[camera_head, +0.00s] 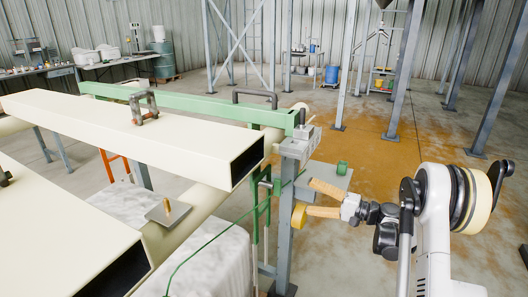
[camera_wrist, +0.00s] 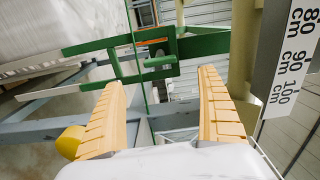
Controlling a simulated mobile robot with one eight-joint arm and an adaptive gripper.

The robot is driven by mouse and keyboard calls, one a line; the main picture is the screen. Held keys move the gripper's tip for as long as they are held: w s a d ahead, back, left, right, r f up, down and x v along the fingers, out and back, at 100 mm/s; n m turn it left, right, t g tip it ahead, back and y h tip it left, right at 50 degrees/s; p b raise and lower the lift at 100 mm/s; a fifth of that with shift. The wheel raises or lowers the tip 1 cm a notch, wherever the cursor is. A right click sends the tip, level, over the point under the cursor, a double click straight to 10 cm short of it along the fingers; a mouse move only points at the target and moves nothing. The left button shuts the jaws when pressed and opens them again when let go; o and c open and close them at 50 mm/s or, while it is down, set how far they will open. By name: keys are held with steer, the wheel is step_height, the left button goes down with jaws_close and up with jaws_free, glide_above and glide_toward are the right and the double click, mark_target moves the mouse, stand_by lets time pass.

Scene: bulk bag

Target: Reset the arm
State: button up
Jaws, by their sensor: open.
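My gripper (camera_head: 311,197) is at the middle right of the head view, with two tan ribbed fingers spread apart. My white arm comes in from the right edge. In the wrist view my gripper (camera_wrist: 161,78) is open, with nothing between the fingers except the background frame. A round yellow knob (camera_head: 299,215) is close to the lower finger in the head view. The yellow knob also shows in the wrist view (camera_wrist: 70,142), beside the left finger; I cannot tell whether they touch.
A grey post (camera_head: 283,230) with a grey box (camera_head: 299,143) stands just left of my gripper. A grey plate (camera_head: 322,178) carries a small green block (camera_head: 342,168). Cream beams (camera_head: 130,122) and a white bulk bag (camera_head: 215,262) fill the left. The stained floor behind is mostly open.

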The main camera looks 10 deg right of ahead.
steer(key=s+a+r+n+g+h, duration=0.2)
steer(key=s+a+r+g+h, duration=0.2)
steer(key=s+a+r+h, duration=0.5)
steer(key=s+n+h, duration=0.5)
steer(key=s, duration=2)
steer(key=shift+s+a+f+h, duration=0.25)
steer(key=shift+h, duration=0.05)
